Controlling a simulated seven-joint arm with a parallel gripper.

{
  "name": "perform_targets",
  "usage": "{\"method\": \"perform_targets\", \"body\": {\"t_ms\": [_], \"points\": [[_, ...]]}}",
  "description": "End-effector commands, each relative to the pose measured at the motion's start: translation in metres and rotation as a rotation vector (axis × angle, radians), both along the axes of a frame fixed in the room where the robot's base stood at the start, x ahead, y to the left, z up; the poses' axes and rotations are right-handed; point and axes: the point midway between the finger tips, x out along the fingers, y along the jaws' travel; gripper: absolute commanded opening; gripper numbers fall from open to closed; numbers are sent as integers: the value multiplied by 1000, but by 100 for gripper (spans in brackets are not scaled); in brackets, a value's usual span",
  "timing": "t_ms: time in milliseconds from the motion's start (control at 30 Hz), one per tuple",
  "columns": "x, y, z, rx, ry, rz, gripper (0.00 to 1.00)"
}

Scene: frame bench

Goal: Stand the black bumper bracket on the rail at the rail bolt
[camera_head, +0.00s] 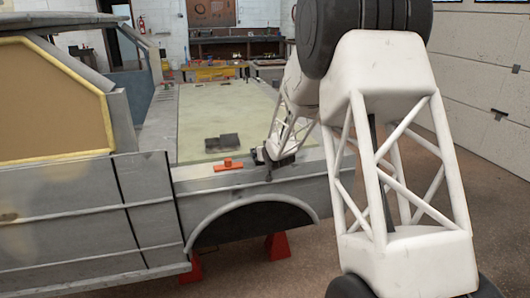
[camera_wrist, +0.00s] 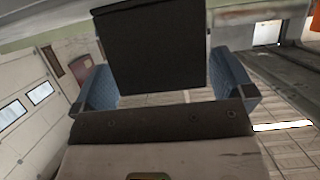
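My gripper (camera_wrist: 165,85) has its two blue fingers on either side of a black, flat-faced piece, which I take to be the bumper bracket (camera_wrist: 150,45). The fingers appear to press its sides. In the head view, my gripper (camera_head: 268,158) is over the near side rail (camera_head: 205,183) of the vehicle bed. A small dark part hangs there beside the rail's outer face; whether it is bracket or finger is unclear. A small orange-red piece with a raised knob (camera_head: 228,165) sits on the rail, left of my gripper. I cannot make out the rail bolt clearly.
Dark blocks (camera_head: 222,142) lie on the pale bed cover (camera_head: 205,110) behind the rail. The vehicle cab (camera_head: 60,100) stands at the left. Red stands (camera_head: 277,246) are under the body. The rail is clear between the orange-red piece and the cab.

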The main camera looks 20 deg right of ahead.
Motion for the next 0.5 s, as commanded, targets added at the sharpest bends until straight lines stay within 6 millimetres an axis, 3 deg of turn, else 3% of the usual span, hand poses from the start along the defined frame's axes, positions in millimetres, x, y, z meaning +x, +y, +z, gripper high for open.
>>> {"method": "perform_targets", "body": {"t_ms": [233,500], "points": [[-1,0,4,0,0,0,100],[-15,0,9,0,0,0,100]]}}
